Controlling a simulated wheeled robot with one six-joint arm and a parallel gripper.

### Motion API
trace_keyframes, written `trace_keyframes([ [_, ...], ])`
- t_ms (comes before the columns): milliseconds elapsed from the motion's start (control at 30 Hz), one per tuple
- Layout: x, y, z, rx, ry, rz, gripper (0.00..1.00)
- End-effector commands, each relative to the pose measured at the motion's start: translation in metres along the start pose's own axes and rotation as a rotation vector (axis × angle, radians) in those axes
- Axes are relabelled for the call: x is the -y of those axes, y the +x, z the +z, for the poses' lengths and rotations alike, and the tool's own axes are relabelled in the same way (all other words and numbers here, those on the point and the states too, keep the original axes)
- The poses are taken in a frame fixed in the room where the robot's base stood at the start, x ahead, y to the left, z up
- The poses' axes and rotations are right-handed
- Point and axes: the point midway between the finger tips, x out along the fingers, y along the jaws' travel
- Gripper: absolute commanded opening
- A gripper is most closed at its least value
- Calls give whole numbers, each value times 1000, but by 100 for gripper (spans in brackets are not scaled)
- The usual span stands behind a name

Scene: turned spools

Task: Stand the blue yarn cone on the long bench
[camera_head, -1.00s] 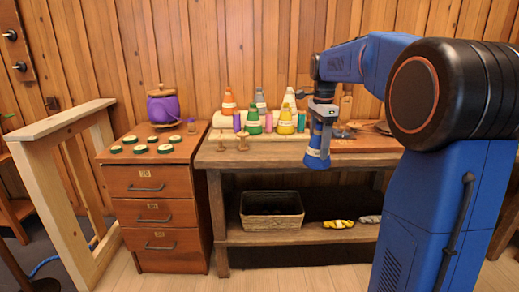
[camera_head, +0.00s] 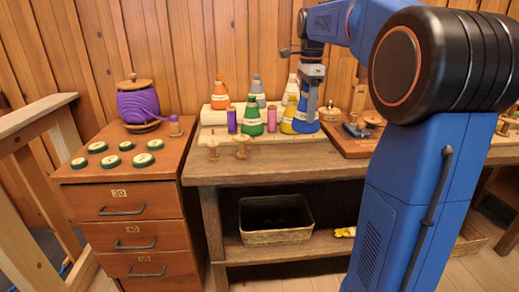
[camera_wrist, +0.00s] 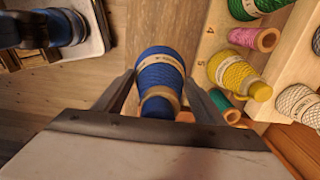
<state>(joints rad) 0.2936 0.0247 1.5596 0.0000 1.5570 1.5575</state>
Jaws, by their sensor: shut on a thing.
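The blue yarn cone (camera_head: 305,115) has a pale label band. My gripper (camera_head: 310,88) is shut on it near its narrow upper end. In the wrist view, the fingers of my gripper (camera_wrist: 160,88) lie on both sides of the blue cone (camera_wrist: 160,68), its wide base pointing away from the camera. In the head view the cone looks nearly upright and overlaps the yellow cone (camera_head: 288,118) behind it. The long bench (camera_head: 260,163) lies below. Whether the cone's base touches anything is unclear.
A pale stepped rack (camera_head: 213,116) holds several cones and small spools, including a green cone (camera_head: 252,120). A drawer cabinet (camera_head: 125,205) with a purple pot-like spool (camera_head: 138,103) stands left.

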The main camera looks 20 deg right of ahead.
Motion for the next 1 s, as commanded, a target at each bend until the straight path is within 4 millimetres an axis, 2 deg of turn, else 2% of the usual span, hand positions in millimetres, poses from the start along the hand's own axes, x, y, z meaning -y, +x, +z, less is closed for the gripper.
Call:
trace_keyframes([
  [133, 0, 8, 0, 0, 0, 0, 23],
  [400, -1, 49, 0, 0, 0, 1, 23],
  [667, 0, 66, 0, 0, 0, 1, 23],
  [900, 0, 96, 0, 0, 0, 2, 23],
  [1000, 0, 100, 0, 0, 0, -1, 23],
])
